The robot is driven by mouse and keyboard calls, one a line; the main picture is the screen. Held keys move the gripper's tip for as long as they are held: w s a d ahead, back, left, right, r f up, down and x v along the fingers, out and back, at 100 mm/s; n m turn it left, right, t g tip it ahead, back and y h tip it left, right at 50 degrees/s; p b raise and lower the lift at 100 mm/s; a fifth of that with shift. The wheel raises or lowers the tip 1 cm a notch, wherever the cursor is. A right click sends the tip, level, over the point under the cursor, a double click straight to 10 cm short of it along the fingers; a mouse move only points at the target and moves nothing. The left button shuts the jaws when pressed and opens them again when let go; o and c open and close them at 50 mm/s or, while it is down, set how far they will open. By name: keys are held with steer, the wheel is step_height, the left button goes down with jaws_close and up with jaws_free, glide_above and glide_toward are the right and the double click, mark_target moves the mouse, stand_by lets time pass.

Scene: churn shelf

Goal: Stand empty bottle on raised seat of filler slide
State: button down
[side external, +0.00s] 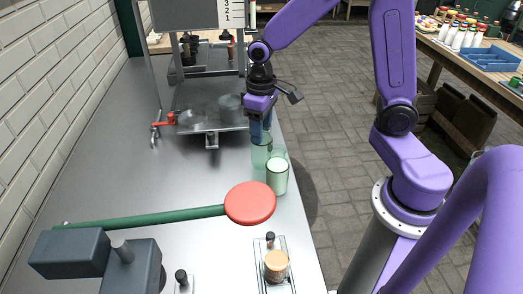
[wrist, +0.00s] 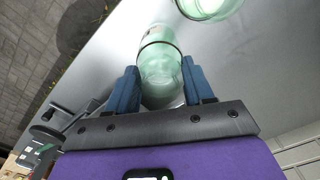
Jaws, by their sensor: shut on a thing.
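My gripper (side external: 261,128) points down over the right edge of the steel bench. Its blue fingers are shut on a clear green bottle (side external: 262,156), which looks empty and upright. In the wrist view the bottle (wrist: 160,62) sits between the two fingers (wrist: 162,85). Whether its base touches the bench is unclear. A second green bottle (side external: 277,178) with pale contents stands just in front of it; its rim also shows at the top of the wrist view (wrist: 212,6). A metal platform (side external: 212,125) with round discs lies left of my gripper; I cannot tell whether its seat is raised.
A red-handled lever (side external: 163,121) is at the platform's left. A green rod with a red round end (side external: 250,203) crosses the bench in front of the bottles. The bench's left middle is clear.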

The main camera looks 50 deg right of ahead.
steer(key=shift+r, duration=0.25)
step_height(320, 180, up, 22)
steer(key=w+d, duration=0.4)
steer(key=w, duration=0.5)
steer(key=w+d, duration=0.3)
steer(key=w, duration=0.5)
step_height(320, 180, down, 10)
steer(key=shift+r+m, duration=0.2)
steer(key=shift+m, duration=0.2)
steer(key=shift+f, duration=0.1)
stand_by(0.8)
steer(key=shift+f, duration=0.65)
